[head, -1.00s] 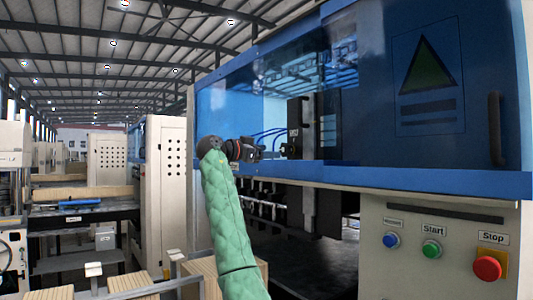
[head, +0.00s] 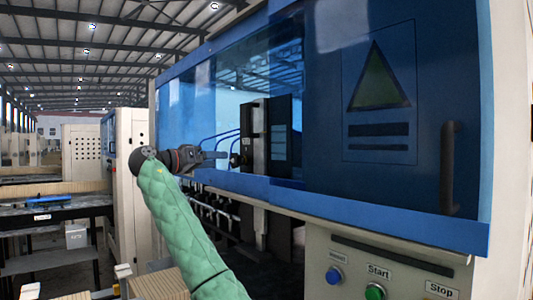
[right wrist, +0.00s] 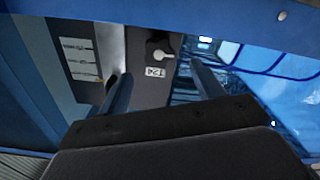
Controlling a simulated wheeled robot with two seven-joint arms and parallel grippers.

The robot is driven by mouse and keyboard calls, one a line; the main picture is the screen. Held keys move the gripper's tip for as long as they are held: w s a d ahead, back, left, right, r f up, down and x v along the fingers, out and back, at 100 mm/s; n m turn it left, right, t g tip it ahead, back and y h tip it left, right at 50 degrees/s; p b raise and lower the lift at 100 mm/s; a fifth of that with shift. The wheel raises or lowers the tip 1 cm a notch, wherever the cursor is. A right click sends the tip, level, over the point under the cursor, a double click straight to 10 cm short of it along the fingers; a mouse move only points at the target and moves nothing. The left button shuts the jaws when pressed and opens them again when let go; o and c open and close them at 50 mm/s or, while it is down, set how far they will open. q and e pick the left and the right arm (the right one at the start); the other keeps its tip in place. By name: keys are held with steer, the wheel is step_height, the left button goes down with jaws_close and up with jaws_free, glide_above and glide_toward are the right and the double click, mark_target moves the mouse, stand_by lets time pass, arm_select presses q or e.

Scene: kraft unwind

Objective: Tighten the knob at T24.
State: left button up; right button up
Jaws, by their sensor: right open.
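The knob (right wrist: 160,45) is a small dark handle with a pale centre, on a grey plate of the black unit inside the blue machine's window. The label T24 (right wrist: 155,73) sits beside it and reads upside down in the right wrist view. In the head view the knob (head: 235,160) is small and dark at the unit's left side. My right gripper (head: 222,157) points at it from the left, just short of it. In the right wrist view my right gripper (right wrist: 163,86) is open, its fingers apart, with the knob beyond the gap between them. My left gripper is not in view.
The black unit (head: 265,135) stands close beside the gripper. A blue frame rail (head: 300,203) runs below the opening. Blue hoses (right wrist: 275,62) hang behind the knob. A panel with a blue button (head: 334,275) and green Start button (head: 375,292) is at lower right.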

mark_target(232, 159)
steer(key=shift+r+p+x, duration=0.25)
steer(key=shift+p+x, duration=0.8)
steer(key=shift+p, duration=0.05)
steer(key=p+x, duration=0.2)
steer(key=x, duration=0.2)
steer(key=shift+f, duration=0.1)
steer(key=shift+w+d, duration=0.25)
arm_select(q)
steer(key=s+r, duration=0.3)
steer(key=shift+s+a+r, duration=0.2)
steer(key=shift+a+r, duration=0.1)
arm_select(e)
steer(key=shift+d+f, duration=0.1)
